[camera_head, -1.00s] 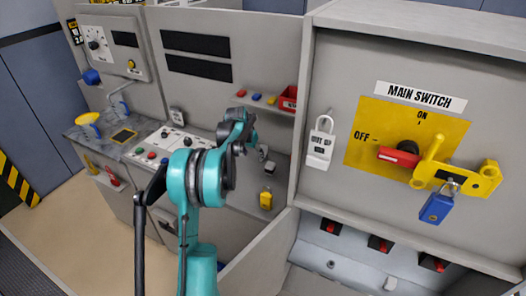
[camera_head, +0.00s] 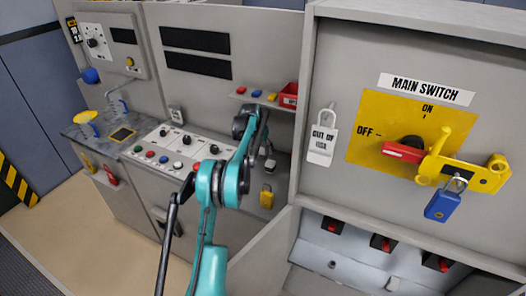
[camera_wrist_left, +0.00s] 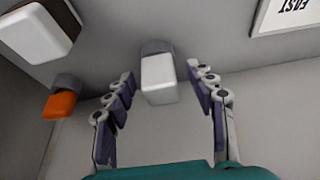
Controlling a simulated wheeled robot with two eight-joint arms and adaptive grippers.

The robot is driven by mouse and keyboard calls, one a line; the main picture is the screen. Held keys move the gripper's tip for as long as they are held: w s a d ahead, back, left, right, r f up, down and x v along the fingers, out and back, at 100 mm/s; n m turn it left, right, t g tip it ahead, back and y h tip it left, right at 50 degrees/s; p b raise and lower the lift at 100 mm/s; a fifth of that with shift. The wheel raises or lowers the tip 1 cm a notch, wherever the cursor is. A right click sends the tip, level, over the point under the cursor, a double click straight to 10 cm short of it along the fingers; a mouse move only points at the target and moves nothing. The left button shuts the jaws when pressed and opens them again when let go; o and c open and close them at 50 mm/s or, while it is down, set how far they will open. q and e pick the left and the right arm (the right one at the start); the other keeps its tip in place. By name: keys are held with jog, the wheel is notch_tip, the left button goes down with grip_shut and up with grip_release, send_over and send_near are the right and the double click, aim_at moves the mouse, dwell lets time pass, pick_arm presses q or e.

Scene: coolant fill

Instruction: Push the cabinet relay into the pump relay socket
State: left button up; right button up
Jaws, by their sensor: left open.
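In the left wrist view, a white block with a grey base (camera_wrist_left: 158,78), which looks like the relay, sits on a grey surface between the spread fingertips of my left gripper (camera_wrist_left: 159,82). The gripper is open, and a gap shows on each side of the block. In the head view, my left arm reaches to the bench area below the shelf, and its own links largely hide the gripper. A small pale block (camera_head: 270,164) shows just beyond the arm there. I cannot tell which item is the pump relay socket. My right gripper is not in view.
An orange piece (camera_wrist_left: 60,104) and a larger white-and-brown block (camera_wrist_left: 38,34) lie left of the fingers. A shelf holds small coloured pieces and a red bin (camera_head: 289,95). A yellow item (camera_head: 267,196) is below. The main switch cabinet (camera_head: 330,60) stands close on the right.

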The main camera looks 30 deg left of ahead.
pick_arm(q)
jog(key=c, duration=1.2)
jog(key=shift+c, duration=0.2)
jog(key=shift+r, duration=0.1)
